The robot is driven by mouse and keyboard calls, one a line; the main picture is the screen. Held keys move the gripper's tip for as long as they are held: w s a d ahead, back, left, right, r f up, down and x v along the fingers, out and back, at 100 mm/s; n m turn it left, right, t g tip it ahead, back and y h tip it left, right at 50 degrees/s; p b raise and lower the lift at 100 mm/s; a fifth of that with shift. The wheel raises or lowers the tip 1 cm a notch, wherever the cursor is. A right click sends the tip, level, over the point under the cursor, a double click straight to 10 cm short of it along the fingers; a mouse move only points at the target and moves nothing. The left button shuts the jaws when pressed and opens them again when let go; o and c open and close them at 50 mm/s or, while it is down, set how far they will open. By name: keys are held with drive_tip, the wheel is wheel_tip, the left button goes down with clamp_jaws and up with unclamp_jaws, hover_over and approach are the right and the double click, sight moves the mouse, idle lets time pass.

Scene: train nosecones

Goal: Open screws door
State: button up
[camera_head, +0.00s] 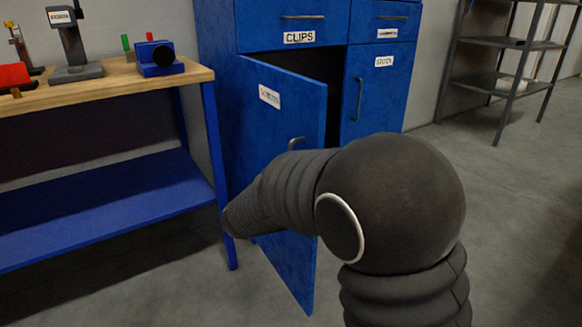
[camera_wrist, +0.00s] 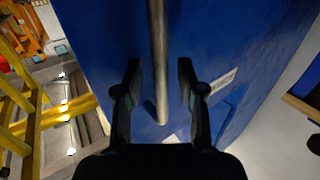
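The blue cabinet door (camera_head: 290,105) on the lower left stands partly open, swung outward with a dark gap behind it. Its white label (camera_head: 269,97) is too small to read surely. A metal handle (camera_head: 296,142) shows near the door's free edge, partly hidden by my arm. In the wrist view, the handle bar (camera_wrist: 158,60) runs upright between the fingers of my gripper (camera_wrist: 160,68). The fingers are apart, one on each side of the bar, with visible gaps. My gripper is hidden behind my arm in the head view.
The CLIPS drawer (camera_head: 300,22) above and the neighbouring right door (camera_head: 372,92) are shut. A workbench (camera_head: 110,88) with a blue lower shelf stands close on the left. A grey rack (camera_head: 490,82) stands at the back right. Floor (camera_head: 515,200) on the right is clear.

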drive_tip(key=v, duration=1.2)
